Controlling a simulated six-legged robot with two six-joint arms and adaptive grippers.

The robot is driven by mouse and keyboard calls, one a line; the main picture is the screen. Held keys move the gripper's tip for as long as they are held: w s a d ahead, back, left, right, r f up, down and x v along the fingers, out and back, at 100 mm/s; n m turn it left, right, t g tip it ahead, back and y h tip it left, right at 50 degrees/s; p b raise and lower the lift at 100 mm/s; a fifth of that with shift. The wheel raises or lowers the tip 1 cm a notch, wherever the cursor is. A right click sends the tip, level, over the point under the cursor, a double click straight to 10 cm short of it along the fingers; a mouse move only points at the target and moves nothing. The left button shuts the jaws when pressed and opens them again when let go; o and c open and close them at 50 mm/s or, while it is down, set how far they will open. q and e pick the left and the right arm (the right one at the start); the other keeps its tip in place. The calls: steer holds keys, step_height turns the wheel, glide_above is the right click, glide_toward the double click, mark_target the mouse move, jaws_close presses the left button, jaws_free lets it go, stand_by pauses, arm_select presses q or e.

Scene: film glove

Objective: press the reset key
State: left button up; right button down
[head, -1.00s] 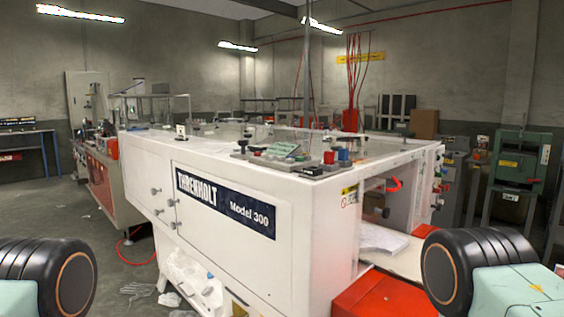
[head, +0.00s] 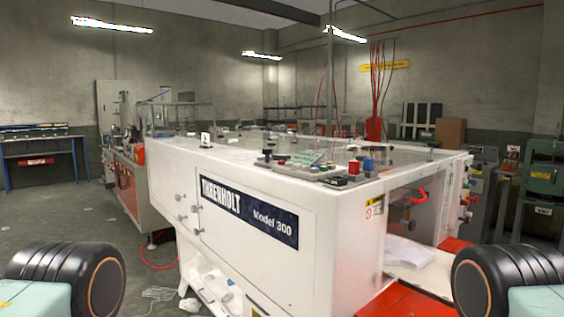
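The labels are too small to read, so I cannot tell which is the reset key. Neither of my grippers shows; only dark rounded parts of my own arms are at the lower left and lower right.
A red block (head: 405,302) and a white ledge stand at the machine's right side. Crumpled plastic (head: 210,285) lies under its front. A blue table (head: 40,150) is at the far left, with open floor before it. A green machine (head: 541,180) is at the right.

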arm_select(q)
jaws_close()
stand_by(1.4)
